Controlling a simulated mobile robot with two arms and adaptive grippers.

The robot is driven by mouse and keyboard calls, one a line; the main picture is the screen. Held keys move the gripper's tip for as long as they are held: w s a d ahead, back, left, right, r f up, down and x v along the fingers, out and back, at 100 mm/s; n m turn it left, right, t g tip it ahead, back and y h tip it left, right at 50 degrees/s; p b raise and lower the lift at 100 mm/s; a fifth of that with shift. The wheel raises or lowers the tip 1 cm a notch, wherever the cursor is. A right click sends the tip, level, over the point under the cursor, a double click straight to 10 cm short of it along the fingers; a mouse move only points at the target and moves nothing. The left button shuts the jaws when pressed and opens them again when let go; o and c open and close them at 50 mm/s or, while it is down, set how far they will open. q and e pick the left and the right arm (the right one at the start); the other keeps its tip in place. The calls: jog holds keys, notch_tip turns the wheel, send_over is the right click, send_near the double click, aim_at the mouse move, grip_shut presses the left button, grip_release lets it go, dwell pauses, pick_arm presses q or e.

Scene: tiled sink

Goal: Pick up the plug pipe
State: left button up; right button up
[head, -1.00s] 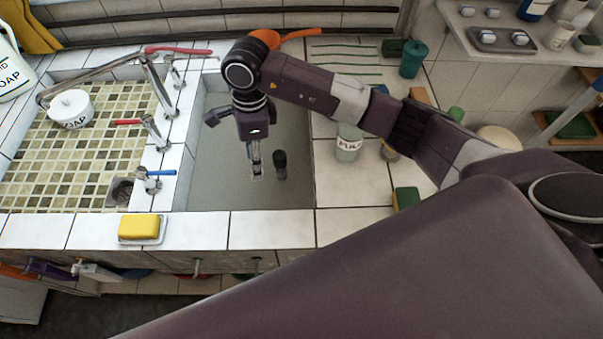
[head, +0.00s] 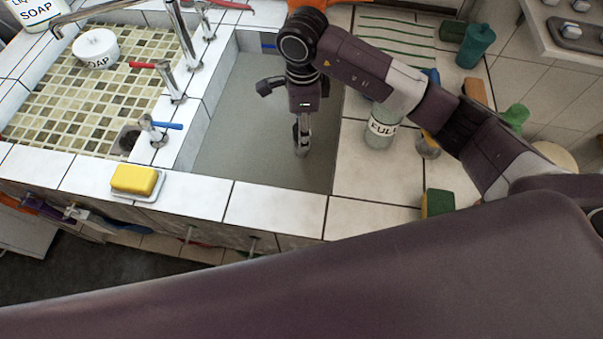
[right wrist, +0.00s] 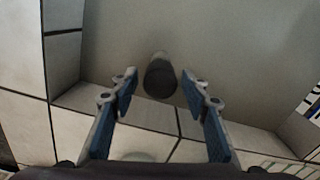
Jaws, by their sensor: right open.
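The plug pipe (right wrist: 160,78) is a short dark cylinder standing in the grey sink basin (head: 240,110). In the right wrist view it shows nearly end-on, between and just past the fingertips. In the head view I cannot make it out; my right gripper appears to cover it. My right gripper (head: 302,150) points down into the basin. In the right wrist view its two blue-padded fingers (right wrist: 158,90) are spread, one on each side of the pipe, with no contact visible. My left gripper is not in view.
White tiled rims surround the basin. Red- and blue-handled taps (head: 165,126) stand along its left side. Yellow soap (head: 133,179) sits on the front rim. A jar (head: 381,130) and a sponge (head: 437,203) stand on the right counter. The basin floor left of the gripper is clear.

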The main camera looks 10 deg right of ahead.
aim_at(301, 158)
notch_tip(301, 158, down, 8)
jog(key=p, duration=0.2)
jog(key=shift+a, duration=0.15)
grip_shut()
dwell(0.4)
jog(key=shift+w+r, duration=0.1)
